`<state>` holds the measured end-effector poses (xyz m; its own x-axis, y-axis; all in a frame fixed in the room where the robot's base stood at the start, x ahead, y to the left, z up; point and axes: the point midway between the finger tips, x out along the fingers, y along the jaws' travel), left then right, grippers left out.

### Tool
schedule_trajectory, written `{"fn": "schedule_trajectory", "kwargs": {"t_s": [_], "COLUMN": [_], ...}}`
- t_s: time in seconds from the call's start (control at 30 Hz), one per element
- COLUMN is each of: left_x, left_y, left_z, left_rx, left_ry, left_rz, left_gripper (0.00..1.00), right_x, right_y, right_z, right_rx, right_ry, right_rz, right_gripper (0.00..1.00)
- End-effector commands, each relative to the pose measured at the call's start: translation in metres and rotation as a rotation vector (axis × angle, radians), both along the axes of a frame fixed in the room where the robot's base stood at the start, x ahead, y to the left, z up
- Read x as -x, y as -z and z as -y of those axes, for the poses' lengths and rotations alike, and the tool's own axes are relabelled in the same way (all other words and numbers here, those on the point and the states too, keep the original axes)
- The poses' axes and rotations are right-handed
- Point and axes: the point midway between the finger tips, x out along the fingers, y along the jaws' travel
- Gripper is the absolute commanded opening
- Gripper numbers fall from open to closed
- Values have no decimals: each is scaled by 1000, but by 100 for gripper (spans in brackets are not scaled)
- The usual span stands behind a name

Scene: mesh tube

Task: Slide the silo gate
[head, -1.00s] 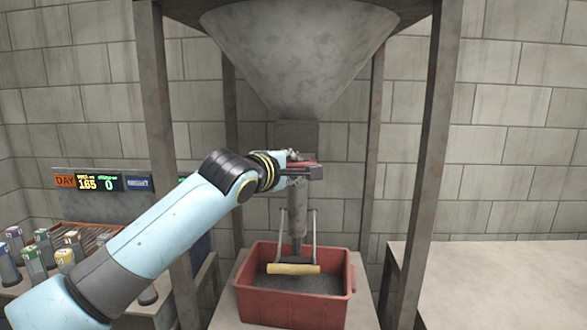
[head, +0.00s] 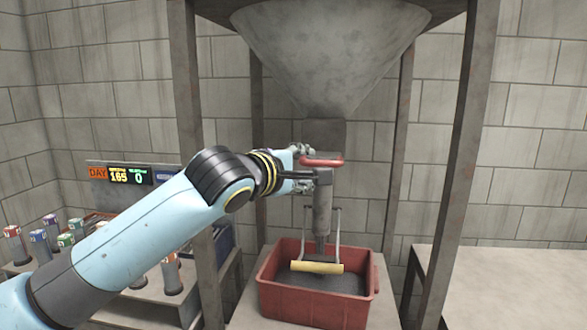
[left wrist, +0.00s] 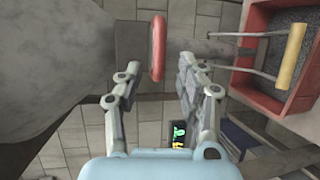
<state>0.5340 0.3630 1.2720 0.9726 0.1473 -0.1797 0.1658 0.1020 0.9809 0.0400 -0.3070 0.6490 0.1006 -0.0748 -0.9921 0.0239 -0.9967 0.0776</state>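The silo (head: 330,50) is a grey hopper narrowing to a square neck (head: 325,135), with a grey spout (head: 322,215) below. The red gate handle (head: 322,161) sticks out at the neck's foot. My left gripper (head: 308,168) is just left of the handle in the head view. In the left wrist view its fingers (left wrist: 158,72) are spread wide, with the red handle (left wrist: 158,48) at the gap between their tips. I see no clear contact. The gate plate itself cannot be made out. My right gripper is in neither view.
A red bin (head: 318,300) with dark grains stands under the spout. A yellow bar (head: 317,267) on two rods hangs above it. Steel legs (head: 455,170) flank the silo. Several coloured-topped cylinders (head: 65,240) stand at left. The right table (head: 510,285) is clear.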

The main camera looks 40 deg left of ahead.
Motion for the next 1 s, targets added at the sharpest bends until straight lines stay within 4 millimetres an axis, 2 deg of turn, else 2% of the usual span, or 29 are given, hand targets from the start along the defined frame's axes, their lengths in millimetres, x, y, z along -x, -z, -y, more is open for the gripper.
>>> {"fn": "schedule_trajectory", "kwargs": {"t_s": [0.1,0.3,0.87,0.97,1.0], "left_x": [24,45,47,48,48], "left_y": [-4,-8,-9,-2,6], "left_z": [4,7,7,7,8], "left_rx": [-3,-1,1,2,7], "left_ry": [3,0,0,0,-2], "left_rz": [-2,-2,-1,-3,-6], "left_gripper": [38,38,38,38,38], "right_x": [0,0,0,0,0], "right_y": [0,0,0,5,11], "right_z": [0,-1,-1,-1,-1], "right_rx": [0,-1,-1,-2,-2], "right_ry": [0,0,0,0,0], "right_rz": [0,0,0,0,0], "right_gripper": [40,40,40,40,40]}}
